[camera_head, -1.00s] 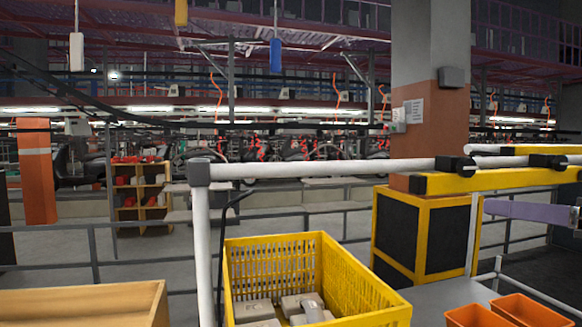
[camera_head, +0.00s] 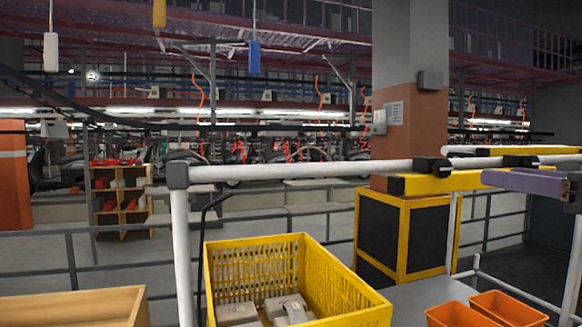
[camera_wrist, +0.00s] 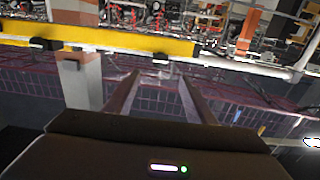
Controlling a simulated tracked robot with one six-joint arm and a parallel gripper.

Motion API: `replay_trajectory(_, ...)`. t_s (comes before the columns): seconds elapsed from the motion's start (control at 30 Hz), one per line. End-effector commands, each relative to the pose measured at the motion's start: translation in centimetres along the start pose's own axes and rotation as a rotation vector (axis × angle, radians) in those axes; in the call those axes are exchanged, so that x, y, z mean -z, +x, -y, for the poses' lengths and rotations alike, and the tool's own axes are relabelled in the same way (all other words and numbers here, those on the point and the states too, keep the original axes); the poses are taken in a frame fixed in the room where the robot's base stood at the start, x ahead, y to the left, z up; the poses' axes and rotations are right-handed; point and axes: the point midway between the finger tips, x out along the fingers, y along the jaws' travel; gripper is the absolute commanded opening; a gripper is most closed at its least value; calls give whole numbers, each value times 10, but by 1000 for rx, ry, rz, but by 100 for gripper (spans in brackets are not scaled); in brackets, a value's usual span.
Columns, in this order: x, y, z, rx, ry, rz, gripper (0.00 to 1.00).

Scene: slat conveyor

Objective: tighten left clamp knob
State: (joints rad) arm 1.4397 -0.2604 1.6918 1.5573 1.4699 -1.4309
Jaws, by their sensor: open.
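The left clamp (camera_head: 431,165) is a black clamp where the white rail (camera_head: 290,171) meets the yellow beam (camera_head: 450,182). A second black clamp (camera_head: 519,161) sits further right. In the inverted wrist view, a small dark clamp (camera_wrist: 160,58), seemingly the left one, lies beyond the gap between my fingertips. My gripper (camera_wrist: 160,79) is open, with nothing between its two fingers. I cannot make out how tight the knob is.
A yellow crate (camera_head: 372,308) with grey parts stands below the rail. Two orange bins (camera_head: 455,314) are at lower right, a yellow-framed black box (camera_head: 403,240) behind. A concrete and orange pillar (camera_head: 410,120) rises behind the beam. A wooden box (camera_head: 75,303) is at lower left.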

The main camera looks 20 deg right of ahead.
Motion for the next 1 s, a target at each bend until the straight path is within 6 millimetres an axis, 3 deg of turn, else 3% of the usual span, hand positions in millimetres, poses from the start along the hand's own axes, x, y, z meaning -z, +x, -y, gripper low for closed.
replay_trajectory(1.0, 0, 106, 0, 1, 0, 1, 50)
